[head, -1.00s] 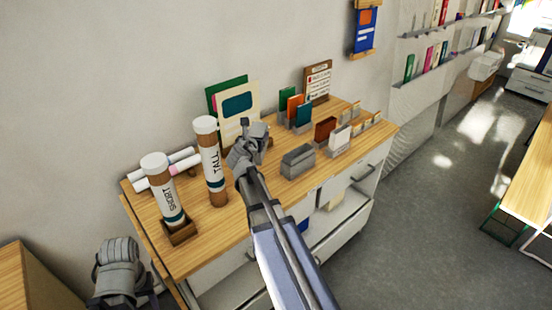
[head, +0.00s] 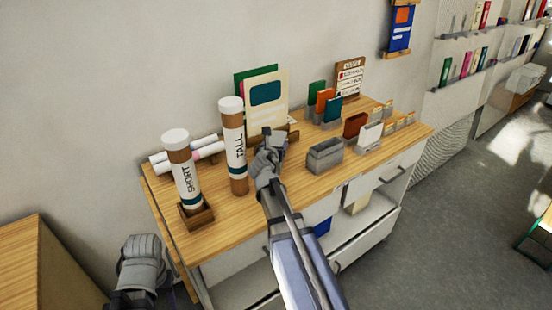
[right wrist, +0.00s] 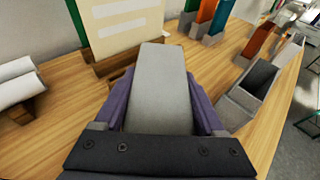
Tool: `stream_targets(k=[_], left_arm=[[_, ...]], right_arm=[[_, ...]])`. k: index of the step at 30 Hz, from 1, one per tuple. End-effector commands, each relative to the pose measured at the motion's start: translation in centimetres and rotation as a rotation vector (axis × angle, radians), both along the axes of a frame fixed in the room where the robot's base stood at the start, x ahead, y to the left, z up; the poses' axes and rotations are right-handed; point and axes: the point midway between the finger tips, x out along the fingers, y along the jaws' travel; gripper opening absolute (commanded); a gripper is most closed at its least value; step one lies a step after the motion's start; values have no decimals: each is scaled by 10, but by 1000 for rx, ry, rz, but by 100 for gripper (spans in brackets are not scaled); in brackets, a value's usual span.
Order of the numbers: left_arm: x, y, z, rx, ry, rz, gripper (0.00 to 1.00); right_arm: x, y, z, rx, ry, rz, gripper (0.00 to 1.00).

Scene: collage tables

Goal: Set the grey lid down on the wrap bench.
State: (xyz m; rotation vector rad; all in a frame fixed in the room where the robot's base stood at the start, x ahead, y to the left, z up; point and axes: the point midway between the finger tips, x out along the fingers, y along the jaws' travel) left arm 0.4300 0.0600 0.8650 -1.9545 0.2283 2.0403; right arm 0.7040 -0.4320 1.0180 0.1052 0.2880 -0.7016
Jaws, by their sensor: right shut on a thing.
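My right gripper (head: 276,142) is shut on the grey lid (right wrist: 158,90), a flat grey slab between purple fingers in the right wrist view. In the head view the gripper mostly hides the lid. It is over the wood-topped bench (head: 226,211), right of the tall tube (head: 234,160) and left of an open grey box (head: 325,158). I cannot tell whether the lid touches the bench top. My left gripper (head: 140,262) is at the lower left, off the bench's left end; its fingers cannot be made out.
A short tube (head: 182,165) stands in a wooden holder, with white rolls (head: 190,154) behind. Cards (head: 266,92) in a wooden stand are behind my right gripper. Card holders (head: 370,137) fill the right side. The front left bench top is bare.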

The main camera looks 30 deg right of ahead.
Motion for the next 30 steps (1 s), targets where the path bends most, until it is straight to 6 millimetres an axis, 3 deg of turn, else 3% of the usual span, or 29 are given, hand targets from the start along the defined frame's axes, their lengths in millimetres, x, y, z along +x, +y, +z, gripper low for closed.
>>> stream_targets(k=[5,12,26,27,30], left_arm=[[0,0,-8,0,0,0,50],[0,0,-37,0,0,0,50],[0,0,-41,0,0,0,50],[0,0,-39,0,0,0,50],[0,0,-39,0,0,0,50]], right_arm=[[0,0,-9,0,0,0,18],[0,0,-37,0,0,0,18],[0,0,-41,0,0,0,18],[0,0,-39,0,0,0,77],[0,0,-39,0,0,0,88]])
